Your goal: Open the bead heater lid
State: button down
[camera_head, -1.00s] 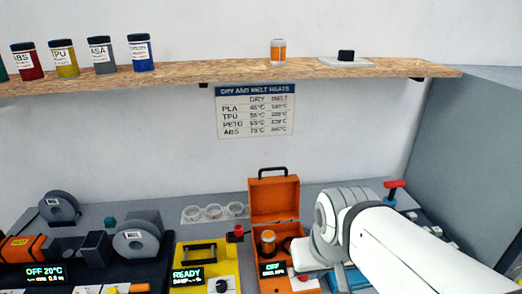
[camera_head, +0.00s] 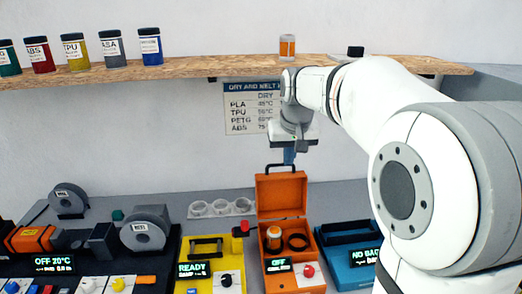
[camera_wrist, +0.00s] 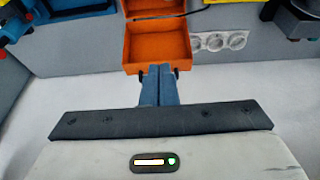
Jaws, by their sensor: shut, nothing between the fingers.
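The orange box with the hinged lid, which looks like the bead heater (camera_head: 292,281), stands on the bench with its display reading OFF. Its lid (camera_head: 281,193) stands upright at the back, open, with a black handle (camera_head: 289,167) on its top edge. In the wrist view the shut blue fingers (camera_wrist: 157,76) lie before the orange box (camera_wrist: 157,42).
A yellow device (camera_head: 211,262) reading READY is left of the box, and a blue device (camera_head: 347,267) is right of it. A cup holder (camera_head: 221,208) sits behind. A wooden shelf (camera_head: 215,66) with jars spans the wall above. My arm hides much of the right side.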

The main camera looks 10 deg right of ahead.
send_over(276, 178)
jog(key=w, duration=0.2)
jog(key=f, duration=0.2)
jog(key=p+x, duration=0.1)
jog(key=x, duration=0.8)
jog(key=shift+f, duration=0.35)
jog(key=shift+s+f+t+b, duration=0.15)
jog(key=shift+s+t+b, duration=0.2)
jog(key=shift+b, duration=0.8)
jog(key=shift+s+b, duration=0.4)
jog(key=shift+b, duration=0.25)
jog(key=shift+s+r+t+b, duration=0.1)
jog(key=shift+s+r+b, duration=0.2)
jog(key=shift+s, duration=0.25)
jog(key=shift+s+r+t+b, duration=0.15)
jog(key=shift+s+r+b, duration=0.15)
jog(key=shift+s, duration=0.25)
jog(key=shift+s+r+t+b, duration=0.1)
jog(key=shift+s+r+b, duration=0.1)
jog(key=shift+s+b, duration=0.3)
jog(key=shift+r, duration=0.1)
